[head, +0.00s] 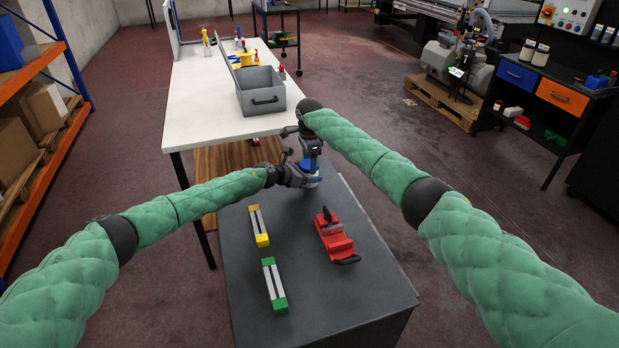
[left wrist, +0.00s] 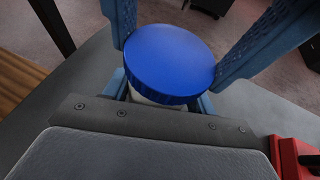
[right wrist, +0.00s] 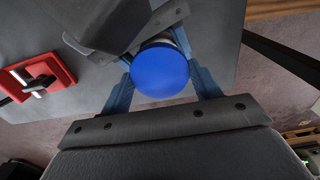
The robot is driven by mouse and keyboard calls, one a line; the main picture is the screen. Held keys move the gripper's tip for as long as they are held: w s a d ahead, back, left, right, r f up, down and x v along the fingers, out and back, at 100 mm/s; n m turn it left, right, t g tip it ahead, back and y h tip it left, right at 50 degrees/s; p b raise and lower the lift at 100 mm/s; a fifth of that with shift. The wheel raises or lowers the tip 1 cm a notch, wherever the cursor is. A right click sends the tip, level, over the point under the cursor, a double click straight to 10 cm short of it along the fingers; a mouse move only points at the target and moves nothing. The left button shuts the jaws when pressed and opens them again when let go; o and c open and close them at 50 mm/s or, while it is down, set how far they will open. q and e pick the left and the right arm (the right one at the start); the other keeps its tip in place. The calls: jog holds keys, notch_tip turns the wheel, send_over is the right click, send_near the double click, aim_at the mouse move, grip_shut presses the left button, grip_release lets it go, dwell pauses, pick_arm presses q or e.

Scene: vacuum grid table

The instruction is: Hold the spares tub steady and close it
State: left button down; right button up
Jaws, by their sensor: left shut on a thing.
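The spares tub (head: 313,184) is a small pale tub near the far edge of the grey table. Its round blue lid (left wrist: 170,60) sits on top and hides most of the tub in both wrist views. My left gripper (head: 304,180) comes from the left and is shut on the tub below the lid; its fingers show on both sides of the tub in the left wrist view. My right gripper (right wrist: 161,75) is above, with one finger on each side of the lid. Whether its fingers press on the lid or stand slightly apart, I cannot tell.
On the grey table (head: 335,305) lie a red clamp-like tool (head: 335,240), a yellow-ended bar (head: 259,227) and a green-ended bar (head: 274,285). A white table (head: 205,105) with a grey box (head: 262,98) stands beyond. The grey table's front right is clear.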

jog(key=shift+c, duration=1.3)
jog(key=shift+m, duration=1.7)
jog(key=o, duration=1.1)
jog(key=shift+r, duration=0.15)
jog(key=shift+r, duration=2.15)
jog(key=shift+c, duration=0.4)
